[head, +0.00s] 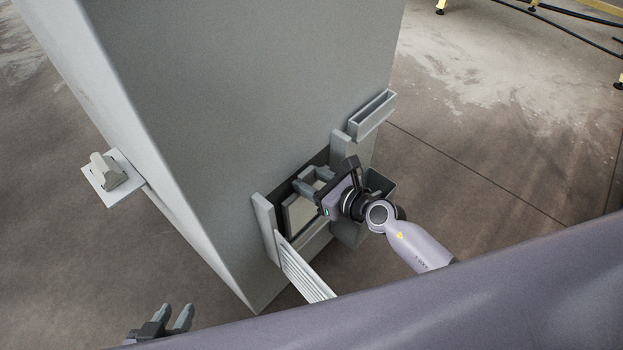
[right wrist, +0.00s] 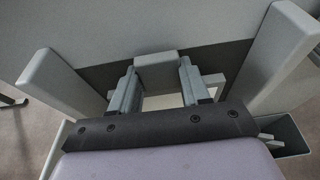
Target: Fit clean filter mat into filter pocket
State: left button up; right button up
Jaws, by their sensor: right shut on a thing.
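The filter pocket (head: 263,226) is a recess with raised side rails, low on the grey cabinet's face; its rails also flank the right wrist view (right wrist: 275,62). A pale, flat panel, apparently the filter mat (head: 299,213), shows in the recess below my right gripper (head: 308,184). In the right wrist view, the right gripper (right wrist: 157,84) is shut on a grey block (right wrist: 155,68), apparently the mat's grip tab. The gripper hides much of the mat, so I cannot tell how deep it sits. My left gripper (head: 170,320) is open and empty, low at the left, away from the cabinet.
The large grey cabinet (head: 240,100) fills the middle. A ribbed grille (head: 303,274) slants out below the pocket. A narrow slotted holder (head: 371,115) and an open bin (head: 381,187) are at the right. A latch-like fitting (head: 108,173) projects at left.

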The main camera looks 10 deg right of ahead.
jog(key=shift+f+b, duration=2.6)
jog(key=shift+f, duration=0.25)
jog(key=o, duration=1.2)
jog(key=p+v, duration=0.2)
jog(key=v, duration=0.5)
jog(key=shift+r, duration=0.15)
